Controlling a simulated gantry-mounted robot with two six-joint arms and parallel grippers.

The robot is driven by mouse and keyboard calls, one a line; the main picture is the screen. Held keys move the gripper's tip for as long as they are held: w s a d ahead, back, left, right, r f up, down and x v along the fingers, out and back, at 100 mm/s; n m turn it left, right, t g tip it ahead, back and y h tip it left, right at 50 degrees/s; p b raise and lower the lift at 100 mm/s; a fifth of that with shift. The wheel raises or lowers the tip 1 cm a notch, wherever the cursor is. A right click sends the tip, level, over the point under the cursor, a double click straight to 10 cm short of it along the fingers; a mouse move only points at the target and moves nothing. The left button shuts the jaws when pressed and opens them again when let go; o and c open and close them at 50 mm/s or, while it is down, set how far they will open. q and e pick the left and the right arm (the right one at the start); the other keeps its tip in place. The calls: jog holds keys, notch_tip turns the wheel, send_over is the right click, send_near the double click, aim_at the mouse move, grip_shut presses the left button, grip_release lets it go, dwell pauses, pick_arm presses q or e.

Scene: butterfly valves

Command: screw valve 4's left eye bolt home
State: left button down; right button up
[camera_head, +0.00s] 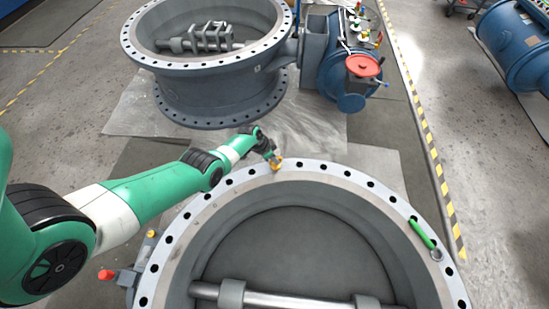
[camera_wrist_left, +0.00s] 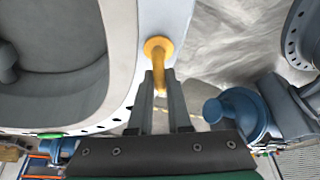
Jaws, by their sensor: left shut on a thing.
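The near valve (camera_head: 297,172) is a large grey ring with a light flange and a row of dark bolt holes. A yellow eye bolt (camera_head: 277,165) stands at the far part of this flange. My left gripper (camera_head: 273,157) is at the eye bolt. My right gripper is not in view.
A green-handled tool (camera_head: 421,233) lies on the flange at the right. A second large valve (camera_head: 215,85) with a blue actuator (camera_head: 345,70) stands behind. A blue body (camera_head: 518,45) is at the far right. The floor between has striped tape.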

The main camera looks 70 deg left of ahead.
pick_arm(q)
jog(key=shift+f+m+b, duration=0.15)
jog(key=shift+m+b, duration=0.35)
jog(key=shift+m, duration=0.1)
jog(key=shift+m+h+b, duration=0.3)
jog(key=shift+m+h, duration=0.2)
jog(key=shift+m, duration=0.3)
jog(key=c, duration=0.8)
grip_release()
jog(key=shift+c, duration=0.2)
jog(key=p+v, duration=1.2)
jog(key=p, duration=0.2)
